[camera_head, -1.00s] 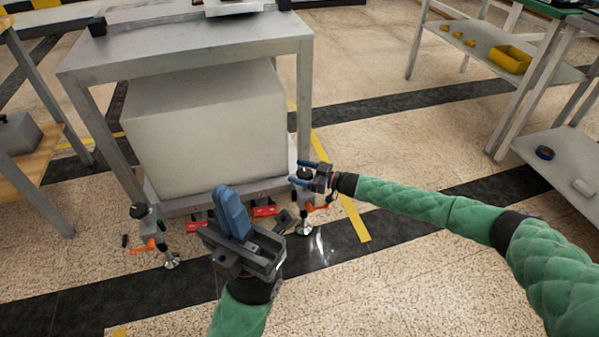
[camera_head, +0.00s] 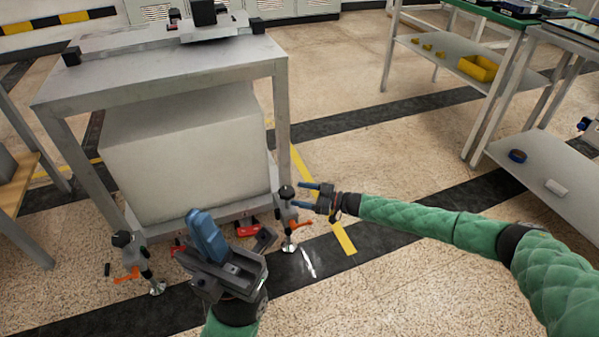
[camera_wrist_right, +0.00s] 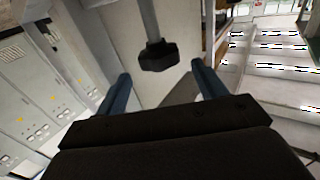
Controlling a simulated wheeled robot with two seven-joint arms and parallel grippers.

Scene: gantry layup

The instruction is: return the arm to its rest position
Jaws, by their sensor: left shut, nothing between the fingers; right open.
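My left gripper (camera_head: 206,235), with blue fingers, is shut and empty at the lower middle of the head view, in front of the metal workbench (camera_head: 170,75). My right gripper (camera_head: 310,195) is open with nothing between its blue fingers. Its green-sleeved arm reaches in from the right, and the gripper is beside the bench's front right foot clamp, above the floor. In the right wrist view the open fingers of my right gripper (camera_wrist_right: 160,90) show at either side, with a dark knob (camera_wrist_right: 158,55) on a grey post beyond them.
A large pale block (camera_head: 185,150) fills the space under the bench. Foot clamps with orange levers (camera_head: 130,274) stand at its front corners. Shelved tables with a yellow bin (camera_head: 478,68) stand at right, and a wooden-shelved table (camera_head: 18,185) at left. Floor in the middle right is clear.

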